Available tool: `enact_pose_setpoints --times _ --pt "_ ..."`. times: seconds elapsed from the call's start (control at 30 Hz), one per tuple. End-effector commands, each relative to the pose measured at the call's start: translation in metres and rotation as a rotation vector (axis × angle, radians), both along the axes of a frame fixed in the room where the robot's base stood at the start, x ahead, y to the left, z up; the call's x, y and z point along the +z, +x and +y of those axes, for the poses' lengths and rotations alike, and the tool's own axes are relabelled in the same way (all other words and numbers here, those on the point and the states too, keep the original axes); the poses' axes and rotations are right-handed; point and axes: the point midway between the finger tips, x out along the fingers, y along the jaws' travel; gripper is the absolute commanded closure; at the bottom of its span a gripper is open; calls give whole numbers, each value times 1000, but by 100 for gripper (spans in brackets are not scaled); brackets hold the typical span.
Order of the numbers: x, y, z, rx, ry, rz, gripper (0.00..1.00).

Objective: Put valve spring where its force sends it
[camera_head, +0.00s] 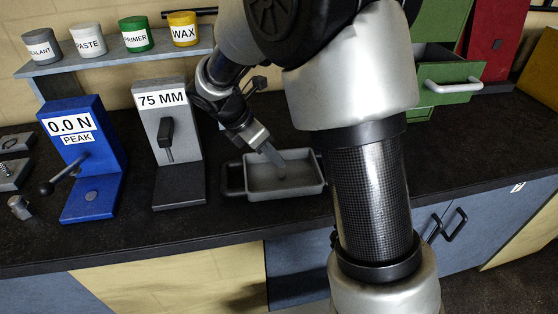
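A small coiled part (6,170), perhaps the valve spring, lies on a grey block at the far left edge, partly cut off. A blue force tester (106,170) reads "0.0 N PEAK" and has a lever with a black knob at its left. My gripper (277,160) points down over the grey tray (285,194), reaching inside its rim. Its fingers look close together, but I cannot tell if they are open or shut, or hold anything. No spring is clearly visible in the tray.
A grey stand marked "75 MM" (165,135) is left of the tray. A metal fitting (20,207) lies left of the tester. Labelled pots, including WAX (184,30), stand on a shelf. A green drawer (450,85) is open at right. My arm hides part of the bench.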

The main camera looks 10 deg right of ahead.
Motion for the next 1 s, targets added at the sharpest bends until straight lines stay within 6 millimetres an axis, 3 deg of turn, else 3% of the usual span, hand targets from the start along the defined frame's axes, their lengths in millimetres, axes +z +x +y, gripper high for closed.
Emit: enact_pose_setpoints --times 0.1,0.3,0.47,0.57,0.7,0.9,1.0 --pt "22 -4 11 2 1 -3 68" --pt "41 -9 21 0 1 -2 68" --pt "63 -25 12 -115 56 -65 68" --pt "90 -54 -4 -324 159 -172 68" --pt "123 -113 -26 -735 371 -359 68" --pt "144 -190 -36 -1310 695 -566 68" --pt "145 -215 -35 -1527 828 -623 68"
